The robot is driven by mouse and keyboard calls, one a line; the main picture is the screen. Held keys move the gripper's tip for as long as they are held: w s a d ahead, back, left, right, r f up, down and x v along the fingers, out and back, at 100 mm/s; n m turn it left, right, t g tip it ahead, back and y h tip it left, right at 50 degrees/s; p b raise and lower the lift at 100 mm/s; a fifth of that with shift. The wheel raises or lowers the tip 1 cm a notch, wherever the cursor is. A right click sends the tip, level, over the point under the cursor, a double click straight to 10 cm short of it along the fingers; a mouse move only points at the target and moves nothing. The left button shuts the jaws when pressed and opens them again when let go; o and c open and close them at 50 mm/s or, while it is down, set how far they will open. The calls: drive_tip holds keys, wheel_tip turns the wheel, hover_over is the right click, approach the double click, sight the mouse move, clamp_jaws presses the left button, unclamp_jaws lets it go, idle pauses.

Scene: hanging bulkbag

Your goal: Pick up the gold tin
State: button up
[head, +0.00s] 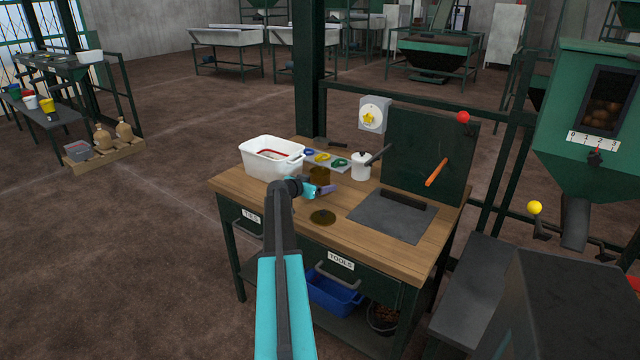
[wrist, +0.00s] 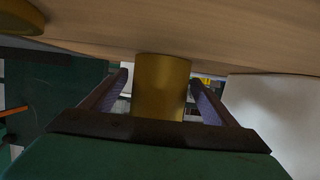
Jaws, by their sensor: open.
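The gold tin (wrist: 162,80) is a plain gold cylinder standing on the wooden workbench. The wrist view shows the bench upside down along its top edge. In the head view the tin (head: 319,174) looks darker and stands just behind my gripper (head: 325,191), partly covered by it. My gripper (wrist: 160,92) is open, with one purple-padded finger on each side of the tin in the wrist view. A narrow gap shows on both sides. The palm edge hides the tin's far end. I cannot tell how deep the tin sits between the fingers.
A flat gold disc (head: 323,217) lies on the bench (head: 290,213) in front of my gripper. A white tub (head: 272,170) stands left of the tin, a white pot (head: 361,168) to its right. Coloured rings on a grey strip (head: 342,167) lie behind. A dark mat (head: 385,222) lies right.

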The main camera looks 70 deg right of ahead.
drive_tip(key=shift+s+d+f, duration=0.1)
drive_tip(key=shift+d+f, duration=0.1)
drive_tip(key=shift+d, duration=0.25)
drive_tip(key=c, duration=1.5)
